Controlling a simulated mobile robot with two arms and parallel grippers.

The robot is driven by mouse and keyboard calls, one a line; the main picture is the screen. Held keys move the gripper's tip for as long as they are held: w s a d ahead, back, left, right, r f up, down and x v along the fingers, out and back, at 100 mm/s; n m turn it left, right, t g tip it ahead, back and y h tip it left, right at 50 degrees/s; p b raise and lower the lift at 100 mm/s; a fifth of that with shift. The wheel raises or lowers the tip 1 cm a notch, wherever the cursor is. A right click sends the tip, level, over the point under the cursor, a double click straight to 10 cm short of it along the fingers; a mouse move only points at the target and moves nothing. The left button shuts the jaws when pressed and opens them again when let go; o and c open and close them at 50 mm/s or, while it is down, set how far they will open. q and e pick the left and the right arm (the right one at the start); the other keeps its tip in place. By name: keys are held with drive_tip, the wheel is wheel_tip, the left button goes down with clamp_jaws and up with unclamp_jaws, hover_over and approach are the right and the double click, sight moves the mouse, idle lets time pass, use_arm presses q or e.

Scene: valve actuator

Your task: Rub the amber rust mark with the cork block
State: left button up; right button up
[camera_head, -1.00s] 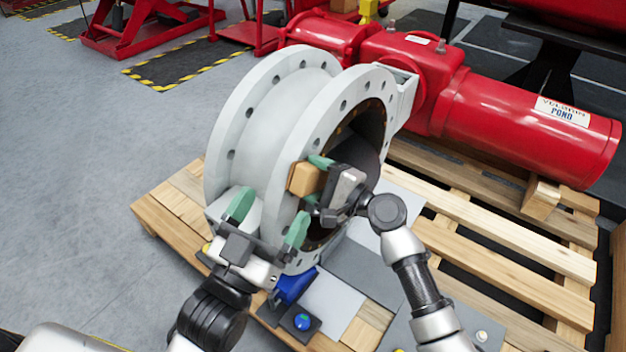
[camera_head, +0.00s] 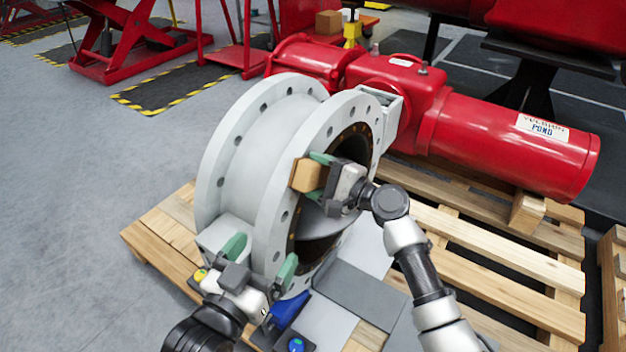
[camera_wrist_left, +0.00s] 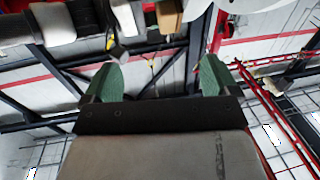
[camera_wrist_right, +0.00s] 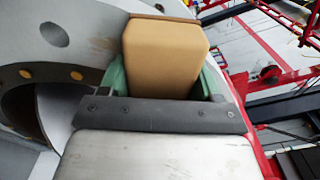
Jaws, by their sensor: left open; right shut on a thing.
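My right gripper (camera_head: 318,176) is shut on the tan cork block (camera_head: 305,175) at the near flange of the pale grey valve body (camera_head: 262,150). In the right wrist view the block (camera_wrist_right: 165,55) sits between the green fingers, its far end at the flange face; contact is hard to tell. A faint brownish smear, likely the amber rust mark (camera_wrist_right: 103,43), shows on the flange just left of the block; any part behind the block is hidden. My left gripper (camera_head: 262,252) is open and empty, low beside the valve. Its green fingers stand apart in the left wrist view (camera_wrist_left: 157,75).
A red actuator (camera_head: 500,135) extends right from the valve. The valve stands over a wooden pallet (camera_head: 490,265) with gaps between slats. A blue part (camera_head: 286,312) lies low near my left gripper. Open grey floor (camera_head: 90,200) is at left.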

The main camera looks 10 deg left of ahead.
sight(289, 202)
drive_tip(key=shift+r, duration=0.1)
drive_tip(key=shift+s+a+f, duration=0.35)
drive_tip(key=shift+s+f, duration=0.35)
drive_tip(key=shift+f, duration=0.1)
drive_tip(key=shift+s+a+f, duration=0.25)
drive_tip(key=shift+s+f, duration=0.45)
drive_tip(key=shift+f, duration=0.05)
drive_tip(key=shift+s+a+f, duration=0.25)
drive_tip(key=shift+s+f, duration=0.45)
drive_tip(key=shift+f, duration=0.05)
use_arm(q)
drive_tip(key=shift+r+t, duration=0.7)
drive_tip(key=shift+r, duration=0.05)
use_arm(e)
drive_tip(key=shift+s+a+f, duration=0.15)
drive_tip(key=shift+s+f, duration=0.2)
use_arm(q)
drive_tip(key=shift+d, duration=0.1)
